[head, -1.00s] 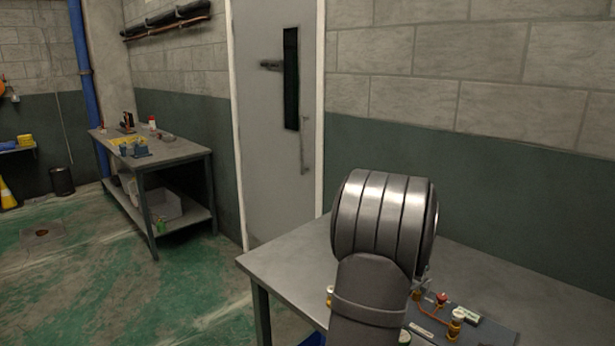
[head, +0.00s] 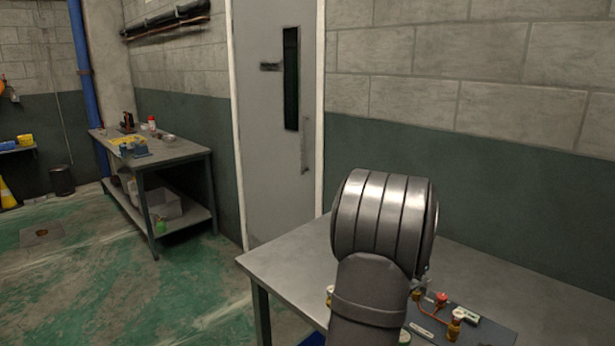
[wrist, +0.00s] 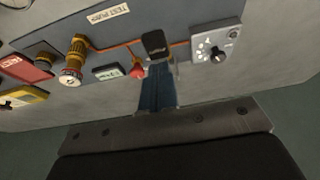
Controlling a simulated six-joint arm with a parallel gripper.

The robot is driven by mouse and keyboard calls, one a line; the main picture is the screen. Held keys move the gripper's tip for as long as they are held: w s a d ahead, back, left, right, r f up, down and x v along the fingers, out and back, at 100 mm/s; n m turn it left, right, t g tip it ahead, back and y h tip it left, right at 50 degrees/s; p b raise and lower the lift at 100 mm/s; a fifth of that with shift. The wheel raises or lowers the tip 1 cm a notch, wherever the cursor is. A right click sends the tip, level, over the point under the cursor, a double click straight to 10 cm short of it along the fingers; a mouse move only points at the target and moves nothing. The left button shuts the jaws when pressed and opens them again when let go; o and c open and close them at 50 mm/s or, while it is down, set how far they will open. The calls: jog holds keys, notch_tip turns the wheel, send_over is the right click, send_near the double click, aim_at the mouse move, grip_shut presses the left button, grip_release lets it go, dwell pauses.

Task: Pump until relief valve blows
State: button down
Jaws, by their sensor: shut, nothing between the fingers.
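The wrist view shows a grey panel (wrist: 118,30) with a "TEST PUMP" label (wrist: 108,14). On it are a brass fitting (wrist: 75,58), a small red cap (wrist: 137,70), an orange line and a plate with a black knob (wrist: 217,53). My gripper (wrist: 156,50) appears shut and empty. Its dark blue fingers and black tip lie over the middle of the panel; contact cannot be told. In the head view my arm hides the gripper, and the brass fitting (head: 455,325) and red cap (head: 441,298) show beside it. Which fitting is the relief valve is unclear.
The panel stands on a grey metal table (head: 290,265) by the wall. A red box (wrist: 22,68) and a yellow item (wrist: 20,98) lie left of it in the wrist view. A second bench (head: 185,152) with tools stands farther back, beside a grey door (head: 262,120).

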jog(key=shift+r, duration=0.1)
jog(key=shift+r, duration=2.5)
